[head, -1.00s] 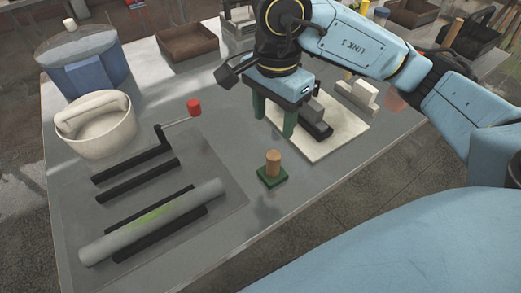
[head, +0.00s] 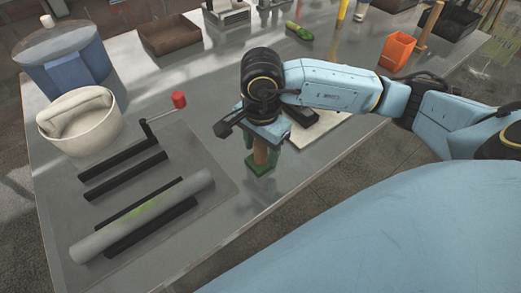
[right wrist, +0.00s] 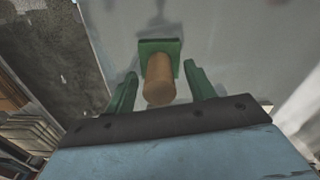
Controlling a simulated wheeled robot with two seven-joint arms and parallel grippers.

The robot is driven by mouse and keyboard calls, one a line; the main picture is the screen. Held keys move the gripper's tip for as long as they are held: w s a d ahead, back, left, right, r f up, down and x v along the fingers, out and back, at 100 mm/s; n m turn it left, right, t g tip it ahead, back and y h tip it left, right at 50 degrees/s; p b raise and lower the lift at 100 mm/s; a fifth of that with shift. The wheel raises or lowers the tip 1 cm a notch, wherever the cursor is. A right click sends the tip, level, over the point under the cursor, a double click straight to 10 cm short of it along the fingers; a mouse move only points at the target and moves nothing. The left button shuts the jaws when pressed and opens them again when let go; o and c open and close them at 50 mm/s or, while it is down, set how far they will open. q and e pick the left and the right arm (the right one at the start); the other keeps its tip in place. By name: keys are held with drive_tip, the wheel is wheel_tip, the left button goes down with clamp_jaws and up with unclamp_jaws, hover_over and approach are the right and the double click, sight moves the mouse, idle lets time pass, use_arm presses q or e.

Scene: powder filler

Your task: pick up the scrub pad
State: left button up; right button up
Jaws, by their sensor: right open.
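The scrub pad is a green square pad (head: 261,168) with an upright wooden handle (head: 261,152), standing on the grey table. The right wrist view shows its wooden handle (right wrist: 159,82) in front of the green pad (right wrist: 172,46). My right gripper (head: 263,146) is open above the pad, pointing down. In the right wrist view its green fingers (right wrist: 160,70) stand on either side of the handle, with gaps showing. The gripper partly hides the handle's top in the head view. My left gripper is in no view.
A grey roller (head: 140,215) with a green smear lies on black bars at the left. A cream tub (head: 80,130) and a blue pot (head: 65,65) stand behind it. A red-knobbed crank (head: 179,100) is left of my gripper. A pale board (head: 315,125) lies partly hidden at the right.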

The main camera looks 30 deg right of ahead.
drive_tip(key=c, duration=1)
drive_tip(key=shift+r, duration=0.1)
drive_tip(key=shift+c, duration=0.2)
wheel_tip(320, 180, up, 10)
drive_tip(key=shift+f, duration=0.1)
